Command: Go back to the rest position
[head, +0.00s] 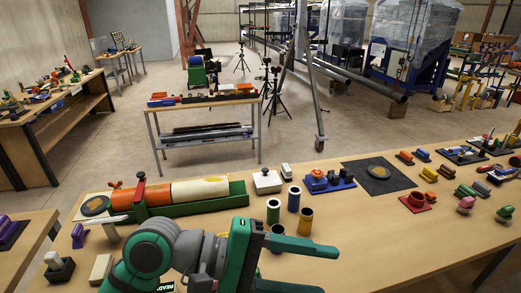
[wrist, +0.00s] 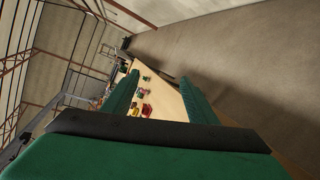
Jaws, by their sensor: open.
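My gripper (head: 315,268) is low at the front middle of the head view, above the near part of the long wooden table (head: 400,240). Its two green fingers are spread apart and point to the right, with nothing between them. In the wrist view my gripper (wrist: 158,90) is also open and empty, looking along the table (wrist: 165,98) with the floor and building walls around. My grey and green arm reaches in from the bottom of the head view and hides part of the table's front.
A green pipe stand (head: 236,201) holds an orange and cream pipe (head: 170,193) behind my arm. Several short cylinders, including a blue-rimmed one (head: 294,198), stand close to my gripper. A black mat (head: 355,168) and small coloured parts lie farther right. The right front tabletop is clear.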

